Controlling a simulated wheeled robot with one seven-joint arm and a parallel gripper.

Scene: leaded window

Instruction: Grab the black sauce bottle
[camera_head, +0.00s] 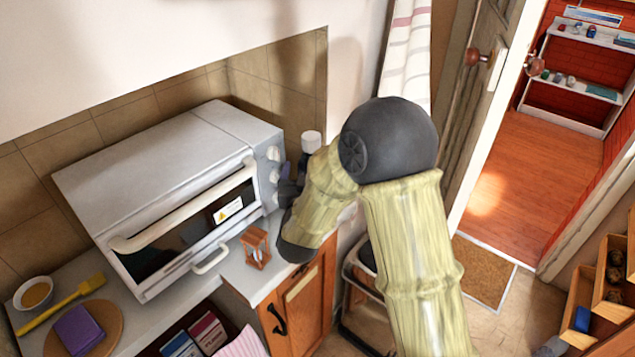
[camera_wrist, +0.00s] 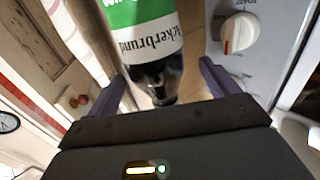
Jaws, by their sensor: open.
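The black sauce bottle (camera_wrist: 158,75) shows in the wrist view with a green and white label, its dark end pointing toward my gripper. My gripper (camera_wrist: 162,78) is open, with one finger on each side of the bottle; I cannot tell whether either finger touches it. In the head view my gripper (camera_head: 287,184) is beside the right side of the toaster oven, partly hidden by my arm. A white-topped item (camera_head: 311,141) stands just behind it; I cannot tell whether this is the bottle, as its lower part is hidden.
The toaster oven (camera_head: 165,180) with knobs is close to my gripper's left. A wooden hourglass (camera_head: 256,248) stands near the counter's front edge. A bowl (camera_head: 34,292), yellow brush (camera_head: 62,303) and purple block (camera_head: 79,329) are at left. A door (camera_head: 487,110) stands open at right.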

